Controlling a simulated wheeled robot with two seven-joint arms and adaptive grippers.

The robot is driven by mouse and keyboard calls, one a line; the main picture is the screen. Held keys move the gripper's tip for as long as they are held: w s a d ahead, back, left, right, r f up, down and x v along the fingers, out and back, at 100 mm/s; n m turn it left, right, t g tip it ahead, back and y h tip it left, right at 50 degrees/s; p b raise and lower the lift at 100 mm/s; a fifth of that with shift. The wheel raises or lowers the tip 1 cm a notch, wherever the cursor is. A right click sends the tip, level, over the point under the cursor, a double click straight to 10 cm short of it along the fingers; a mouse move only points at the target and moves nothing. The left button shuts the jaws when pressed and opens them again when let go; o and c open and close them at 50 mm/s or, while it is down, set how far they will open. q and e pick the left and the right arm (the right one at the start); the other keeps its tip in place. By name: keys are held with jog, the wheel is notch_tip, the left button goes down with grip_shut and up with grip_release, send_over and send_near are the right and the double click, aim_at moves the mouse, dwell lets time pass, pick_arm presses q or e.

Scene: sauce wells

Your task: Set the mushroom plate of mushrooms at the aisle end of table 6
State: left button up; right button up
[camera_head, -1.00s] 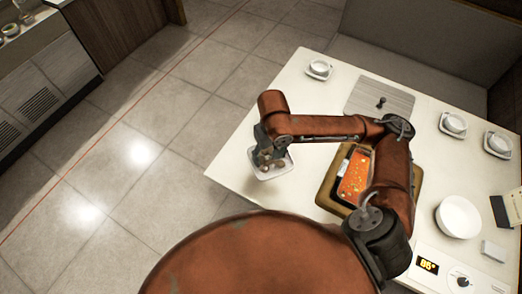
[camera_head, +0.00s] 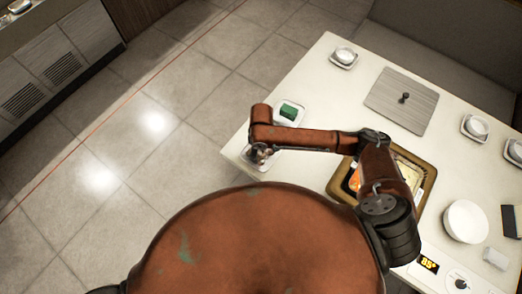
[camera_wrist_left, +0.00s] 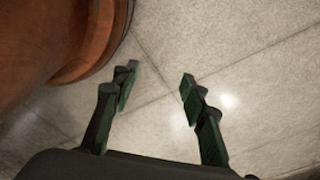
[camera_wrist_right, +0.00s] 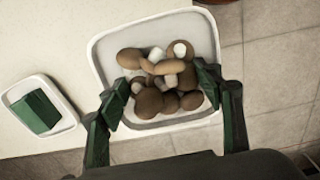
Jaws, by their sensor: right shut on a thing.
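The mushroom plate (camera_wrist_right: 118,42) is a white square dish with several brown mushrooms (camera_wrist_right: 158,72) heaped in it. In the head view the plate (camera_head: 264,166) is at the left end of the white table (camera_head: 335,95), close to its edge. My right gripper (camera_head: 259,150) is shut on it; in the right wrist view the fingers (camera_wrist_right: 158,95) stand on either side of the mushrooms. I cannot tell whether the plate touches the tabletop. My left gripper (camera_wrist_left: 159,84) is open and empty above the floor, out of the head view.
A white plate with a green block (camera_wrist_right: 36,111) sits beside the mushroom plate. A hot pot (camera_head: 428,184) is partly behind my right arm. The tiled floor (camera_head: 190,75) at left is clear.

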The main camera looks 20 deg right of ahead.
jog(key=w+f, duration=0.1)
jog(key=f, duration=0.1)
jog(key=w+f, duration=0.2)
jog(key=shift+w+d, duration=0.1)
jog(key=shift+w, duration=0.1)
jog(key=shift+w+f, duration=0.1)
jog(key=shift+f, duration=0.15)
jog(key=f, duration=0.3)
jog(key=shift+w+b, duration=0.25)
jog(key=shift+b, duration=0.05)
jog(key=shift+f, duration=0.25)
jog(key=o, duration=1.2)
jog(key=shift+d+f, duration=0.1)
pick_arm(q)
jog(key=shift+s+d+f, duration=0.1)
jog(key=shift+s+f, duration=0.35)
jog(key=shift+s, duration=0.25)
pick_arm(e)
jog(key=o, duration=0.3)
pick_arm(q)
jog(key=shift+s, duration=0.1)
